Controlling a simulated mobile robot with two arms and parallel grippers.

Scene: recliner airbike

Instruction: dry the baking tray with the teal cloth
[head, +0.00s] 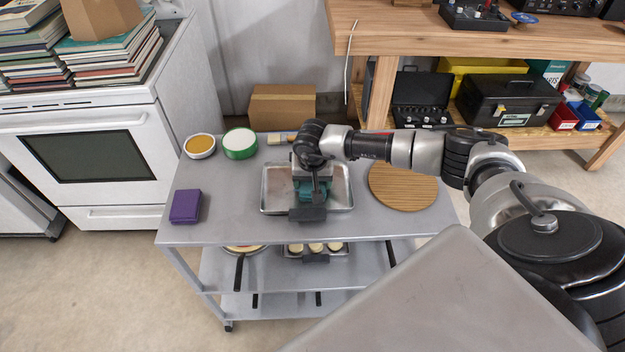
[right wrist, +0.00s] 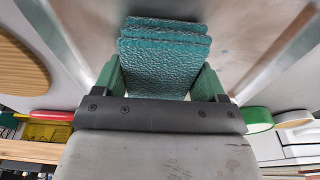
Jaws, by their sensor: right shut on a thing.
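The teal cloth (head: 311,188) is folded in layers and held in my right gripper (head: 307,196). In the right wrist view the cloth (right wrist: 162,62) sits between the two green fingers of the right gripper (right wrist: 160,80). The metal baking tray (head: 275,186) lies on the cart's top, under the gripper and cloth. The gripper and arm hide the middle of the tray. The cloth is over or on the tray floor; I cannot tell if it touches. My left gripper is not in view.
The grey cart top (head: 229,195) also holds a purple box (head: 185,206), a white bowl (head: 200,146), a green-rimmed round container (head: 240,143) and a round wooden board (head: 403,186). The lower shelf holds a pan and a small tray.

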